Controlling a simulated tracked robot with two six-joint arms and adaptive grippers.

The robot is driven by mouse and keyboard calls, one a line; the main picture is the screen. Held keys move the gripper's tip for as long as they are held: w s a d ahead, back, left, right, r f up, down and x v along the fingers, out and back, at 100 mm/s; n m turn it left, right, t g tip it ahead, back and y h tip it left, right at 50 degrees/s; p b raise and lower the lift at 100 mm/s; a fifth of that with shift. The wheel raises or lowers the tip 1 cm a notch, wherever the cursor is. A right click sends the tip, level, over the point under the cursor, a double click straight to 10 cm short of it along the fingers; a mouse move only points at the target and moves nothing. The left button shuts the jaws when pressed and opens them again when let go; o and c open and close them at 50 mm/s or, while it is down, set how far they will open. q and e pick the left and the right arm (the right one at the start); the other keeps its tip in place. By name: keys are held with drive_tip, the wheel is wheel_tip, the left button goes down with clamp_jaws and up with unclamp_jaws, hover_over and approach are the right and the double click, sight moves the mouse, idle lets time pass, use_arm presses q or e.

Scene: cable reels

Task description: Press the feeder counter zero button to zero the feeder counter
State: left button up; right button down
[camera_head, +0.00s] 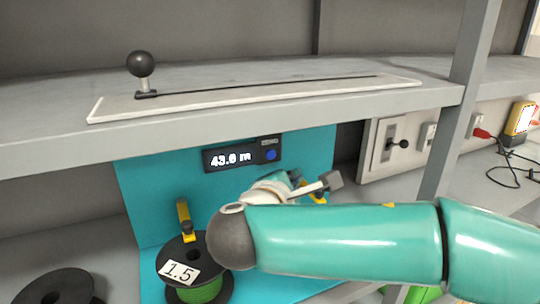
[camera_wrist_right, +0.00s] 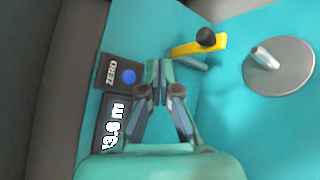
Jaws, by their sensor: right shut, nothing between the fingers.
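The feeder counter (camera_head: 242,154) is a dark box on the teal panel, its lit display showing about 43 m, with the last digit unclear. Its round blue zero button (camera_head: 271,155) is at the right end. In the right wrist view the blue button (camera_wrist_right: 129,76) lies beside the ZERO label, left of my fingers. My right gripper (camera_wrist_right: 157,68) is shut and empty, with its fingertips right of the button and apart from it in the picture. In the head view my right gripper (camera_head: 296,177) shows below and right of the counter, partly hidden by its own wrist. My left gripper is not in view.
A shelf with a black-knobbed slider (camera_head: 141,65) overhangs the counter. A reel (camera_head: 181,262) labelled 1.5 sits below, near a yellow lever (camera_head: 184,217). A switch panel (camera_head: 388,148), grey post (camera_head: 455,120) and yellow meter (camera_head: 520,118) stand to the right.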

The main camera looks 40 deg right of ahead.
drive_tip(key=shift+w+d+p, duration=0.2)
drive_tip(key=shift+w+d, duration=0.15)
drive_tip(key=shift+w, duration=0.8)
drive_tip(key=shift+w+d+p, duration=0.2)
drive_tip(key=shift+w+d, duration=0.2)
drive_tip(key=shift+w, duration=0.75)
drive_tip(key=shift+w+d+p, duration=0.2)
drive_tip(key=shift+w+d, duration=0.15)
drive_tip(key=shift+w, duration=0.8)
drive_tip(key=shift+w+d, duration=0.15)
drive_tip(key=shift+w, duration=0.2)
drive_tip(key=shift+w+d, duration=0.1)
drive_tip(key=shift+w, duration=0.3)
drive_tip(key=shift+s, duration=0.15)
drive_tip(key=shift+s+a, duration=0.25)
drive_tip(key=shift+s, duration=0.45)
drive_tip(key=shift+s+a+b, duration=0.25)
drive_tip(key=shift+s+b, duration=0.05)
drive_tip(key=shift+s, duration=0.5)
drive_tip(key=shift+s+a+b, duration=0.25)
drive_tip(key=shift+s+b, duration=0.05)
drive_tip(key=shift+s, duration=0.5)
drive_tip(key=shift+s+a+b, duration=0.25)
drive_tip(key=shift+s+b, duration=0.05)
drive_tip(key=shift+s, duration=0.5)
